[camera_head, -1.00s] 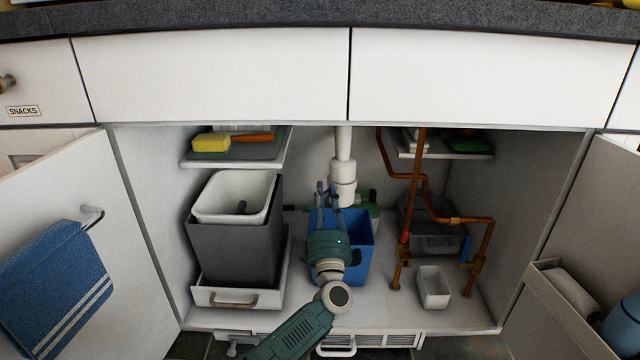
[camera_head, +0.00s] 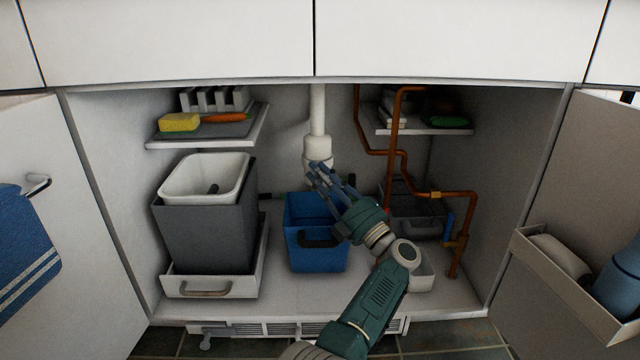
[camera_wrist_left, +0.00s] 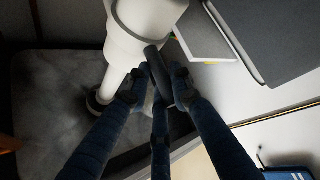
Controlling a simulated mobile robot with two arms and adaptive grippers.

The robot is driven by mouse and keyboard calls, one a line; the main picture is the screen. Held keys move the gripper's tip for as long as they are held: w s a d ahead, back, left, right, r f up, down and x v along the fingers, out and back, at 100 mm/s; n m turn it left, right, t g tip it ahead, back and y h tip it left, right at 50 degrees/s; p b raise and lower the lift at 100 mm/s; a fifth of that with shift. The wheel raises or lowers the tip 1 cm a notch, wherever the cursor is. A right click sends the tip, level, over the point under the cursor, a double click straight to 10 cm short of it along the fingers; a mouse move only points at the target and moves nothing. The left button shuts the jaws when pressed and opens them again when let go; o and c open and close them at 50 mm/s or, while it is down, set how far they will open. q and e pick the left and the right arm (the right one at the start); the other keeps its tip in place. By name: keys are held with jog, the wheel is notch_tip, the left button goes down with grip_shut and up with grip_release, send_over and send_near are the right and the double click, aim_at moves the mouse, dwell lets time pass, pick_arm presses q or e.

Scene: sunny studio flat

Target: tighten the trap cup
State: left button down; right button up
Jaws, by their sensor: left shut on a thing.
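The white trap (camera_head: 318,148) hangs from a white pipe (camera_head: 318,105) under the sink, at the middle of the open cabinet. My left gripper (camera_head: 318,172) reaches up to the trap's lower end, its blue fingers overlapping it from the front. In the left wrist view, the fingers (camera_wrist_left: 158,92) are shut on a dark cylindrical piece (camera_wrist_left: 156,66) right beside the white trap (camera_wrist_left: 150,18). I cannot tell whether this piece is part of the trap cup. The cup's lower end is partly hidden by the fingers. My right gripper is not in view.
A blue bin (camera_head: 318,252) stands below the gripper. A grey bin (camera_head: 205,240) stands left in a white pull-out. Copper pipes (camera_head: 403,155) run close on the right, with a white tub (camera_head: 423,278) below, partly behind my arm. Side shelves (camera_head: 205,140) hold small items.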

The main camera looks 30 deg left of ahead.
pick_arm(q)
jog(key=shift+s+f, duration=0.1)
dwell(0.3)
jog(key=c, duration=1.5)
grip_release()
jog(key=shift+r, duration=0.35)
jog(key=o, duration=0.4)
notch_tip(320, 180, up, 10)
jog(key=shift+d+r, duration=0.2)
jog(key=c, duration=0.4)
jog(key=shift+a+f, duration=0.1)
jog(key=shift+f, duration=0.3)
